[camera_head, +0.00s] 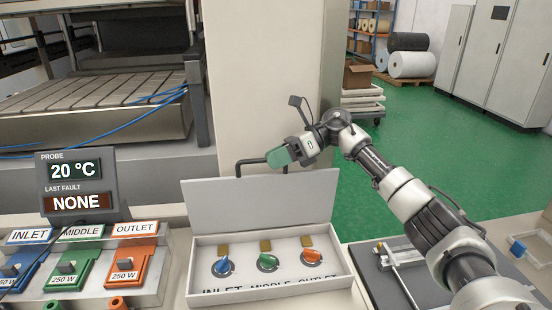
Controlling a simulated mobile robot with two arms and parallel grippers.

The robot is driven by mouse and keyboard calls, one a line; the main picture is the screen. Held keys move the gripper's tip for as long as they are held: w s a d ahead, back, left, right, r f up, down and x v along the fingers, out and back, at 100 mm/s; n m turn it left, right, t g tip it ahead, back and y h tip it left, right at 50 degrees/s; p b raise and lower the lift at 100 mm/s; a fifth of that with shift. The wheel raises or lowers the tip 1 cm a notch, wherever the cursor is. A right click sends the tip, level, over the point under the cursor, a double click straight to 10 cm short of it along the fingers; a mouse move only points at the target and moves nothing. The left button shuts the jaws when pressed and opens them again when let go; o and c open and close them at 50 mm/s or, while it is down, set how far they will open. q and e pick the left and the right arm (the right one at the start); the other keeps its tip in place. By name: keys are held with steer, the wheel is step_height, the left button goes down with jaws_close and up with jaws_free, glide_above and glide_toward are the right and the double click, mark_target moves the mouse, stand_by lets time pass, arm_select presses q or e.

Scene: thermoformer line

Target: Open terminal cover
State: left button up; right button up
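The terminal cover (262,203) is a grey flat panel standing raised, nearly upright, at the back edge of the white terminal box (268,293). Its dark bar handle (250,162) sticks up from the top edge. The box is open to view, with a blue knob (222,266), a green knob (268,262), an orange knob (312,257) and brass plates inside. My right gripper (281,156), with a green fingertip, is at the right part of the handle and overlaps it. The near finger hides the grip, so I cannot tell if it is closed. My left gripper is out of view.
A display panel (78,183) reading 20 °C and NONE stands left, above blue, green and orange heater modules (80,270). A pale column (262,80) rises behind the cover. A dark plate with a metal fixture (400,270) lies right of the box.

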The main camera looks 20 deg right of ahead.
steer(key=shift+d+r, duration=0.1)
steer(key=shift+s+d+r, duration=0.1)
steer(key=shift+d, duration=0.2)
steer(key=w+b+v, duration=0.1)
steer(key=b+v, duration=0.2)
steer(key=v, duration=0.6)
steer(key=shift+s+d, duration=0.45)
steer(key=shift+d, duration=0.05)
